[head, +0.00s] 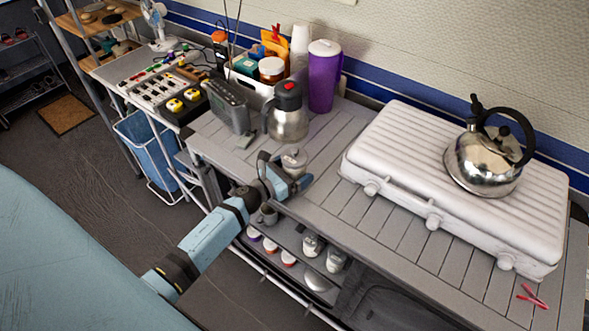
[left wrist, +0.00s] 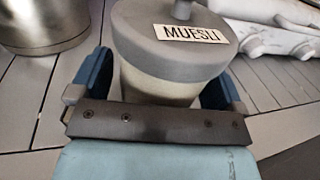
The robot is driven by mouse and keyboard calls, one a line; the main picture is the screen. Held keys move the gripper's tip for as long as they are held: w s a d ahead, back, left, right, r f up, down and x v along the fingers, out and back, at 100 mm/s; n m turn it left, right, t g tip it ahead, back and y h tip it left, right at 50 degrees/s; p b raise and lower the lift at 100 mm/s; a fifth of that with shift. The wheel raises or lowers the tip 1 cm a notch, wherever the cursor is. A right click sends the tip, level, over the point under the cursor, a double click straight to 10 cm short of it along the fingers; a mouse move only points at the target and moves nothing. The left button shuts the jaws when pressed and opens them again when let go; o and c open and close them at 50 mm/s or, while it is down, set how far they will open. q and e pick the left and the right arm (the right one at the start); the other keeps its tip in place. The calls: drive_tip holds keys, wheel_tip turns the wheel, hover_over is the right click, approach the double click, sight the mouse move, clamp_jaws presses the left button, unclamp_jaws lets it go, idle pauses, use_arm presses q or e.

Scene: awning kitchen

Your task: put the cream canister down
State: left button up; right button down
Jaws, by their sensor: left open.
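The cream canister (head: 294,158) stands upright on the grey slatted counter, near its front edge. In the left wrist view the cream canister (left wrist: 170,45) shows a grey lid with a knob and a MUESLI label. My left gripper (head: 284,172) is open, with its blue fingers on either side of the canister. In the left wrist view a gap shows beside the fingers, and the canister's base is hidden behind the gripper (left wrist: 158,85). My right gripper is not in view.
A steel jug (head: 288,118) stands just behind the canister, with a grey radio (head: 228,105) and purple tumbler (head: 323,80) nearby. A white ribbed case (head: 400,150) bearing a kettle (head: 484,160) lies to the right. Jars sit on the shelf (head: 290,238) below.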

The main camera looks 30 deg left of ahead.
use_arm(q)
drive_tip(key=shift+r, duration=0.25)
drive_tip(key=b+v, duration=0.2)
drive_tip(key=v, duration=0.9)
drive_tip(key=s+d+f+m+g, duration=0.2)
drive_tip(key=s+d+m, duration=0.3)
drive_tip(key=m, duration=0.7)
drive_tip(key=s+d+f+m+g+y, duration=0.1)
drive_tip(key=s+d+f+m, duration=0.3)
drive_tip(key=m, duration=0.7)
drive_tip(key=s+d+f+m+g+y, duration=0.1)
drive_tip(key=s+d+f+m+g, duration=0.2)
drive_tip(key=m, duration=0.9)
drive_tip(key=s+d, duration=0.2)
drive_tip(key=d, duration=0.2)
drive_tip(key=shift+s+d+m, duration=0.3)
drive_tip(key=shift+s+d, duration=0.05)
drive_tip(key=shift+s, duration=0.05)
